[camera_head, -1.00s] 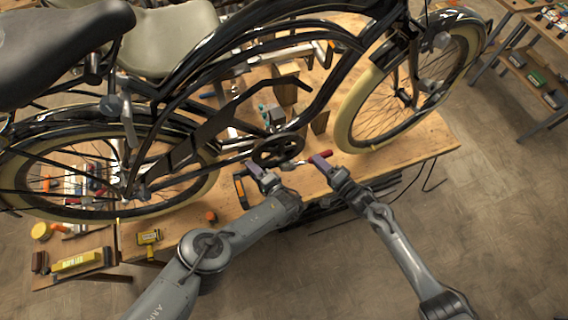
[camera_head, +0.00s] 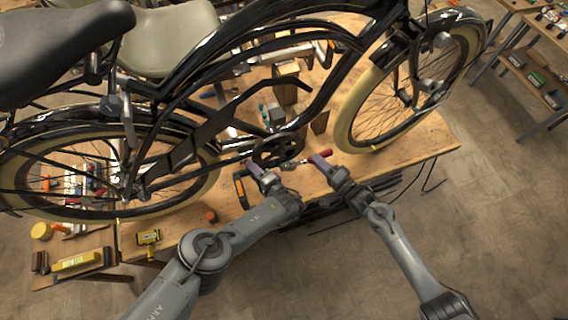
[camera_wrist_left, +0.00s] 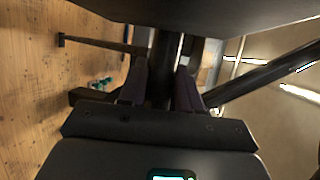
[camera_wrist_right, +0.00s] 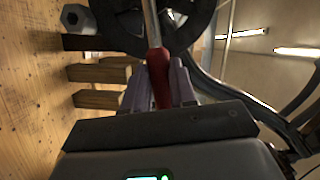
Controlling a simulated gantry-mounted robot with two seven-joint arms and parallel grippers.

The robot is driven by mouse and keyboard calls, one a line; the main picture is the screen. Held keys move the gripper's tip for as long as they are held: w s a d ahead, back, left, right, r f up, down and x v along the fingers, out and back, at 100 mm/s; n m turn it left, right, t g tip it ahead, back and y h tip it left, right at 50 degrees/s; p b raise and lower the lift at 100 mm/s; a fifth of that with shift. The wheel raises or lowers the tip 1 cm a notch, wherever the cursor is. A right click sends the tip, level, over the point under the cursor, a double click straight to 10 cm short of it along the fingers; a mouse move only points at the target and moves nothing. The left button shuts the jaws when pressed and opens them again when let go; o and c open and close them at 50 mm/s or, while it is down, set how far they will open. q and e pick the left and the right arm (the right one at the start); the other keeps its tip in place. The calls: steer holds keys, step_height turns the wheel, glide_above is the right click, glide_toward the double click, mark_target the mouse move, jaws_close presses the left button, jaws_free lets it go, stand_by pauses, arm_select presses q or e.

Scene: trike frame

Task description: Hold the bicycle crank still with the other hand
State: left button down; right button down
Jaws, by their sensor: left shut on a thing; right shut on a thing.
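The bicycle's black chainring (camera_head: 275,151) shows low in the frame, with the crank around it. My left gripper (camera_head: 260,170) is just below it. In the left wrist view its two fingers close on a dark upright bar, which looks like the crank (camera_wrist_left: 163,70). My right gripper (camera_head: 320,165) is to the right and shut on a red handle (camera_head: 323,154). In the right wrist view the red handle (camera_wrist_right: 158,80) sits between the fingers, and its metal shaft (camera_wrist_right: 151,25) reaches up toward the dark chainring (camera_wrist_right: 185,30). The shaft's far end is not clear.
The bicycle stands over a wooden workbench (camera_head: 400,145). An orange-and-black tool (camera_head: 241,191) lies left of my left gripper, and a yellow tool (camera_head: 148,238) lies farther left. Wooden blocks (camera_wrist_right: 105,73) show beside the right gripper. A shelf (camera_head: 525,75) is at the right.

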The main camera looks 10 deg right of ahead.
steer(key=shift+a+r+n, duration=0.2)
steer(key=shift+r+n, duration=0.5)
steer(key=shift+r, duration=0.15)
steer(key=shift+r+h, duration=0.15)
steer(key=shift+h, duration=0.15)
steer(key=shift+s+a+r+n+g+h, duration=0.1)
steer(key=shift+a+r+n+g+h, duration=0.25)
steer(key=shift+r+n, duration=0.45)
steer(key=shift+a, duration=0.1)
steer(key=shift+s+a+r+n+h, duration=0.15)
steer(key=shift+a+r+n, duration=0.1)
steer(key=shift+r+n, duration=0.2)
steer(key=shift+w+a+r+n+h, duration=0.1)
steer(key=shift+a+r+n, duration=0.15)
steer(key=shift+r+n, duration=0.15)
steer(key=shift+a+r, duration=0.15)
steer(key=shift+r, duration=0.05)
steer(key=shift+s+a+r+n+h, duration=0.2)
steer(key=shift+a+r+n+h, duration=0.2)
steer(key=shift+a+r+n, duration=0.2)
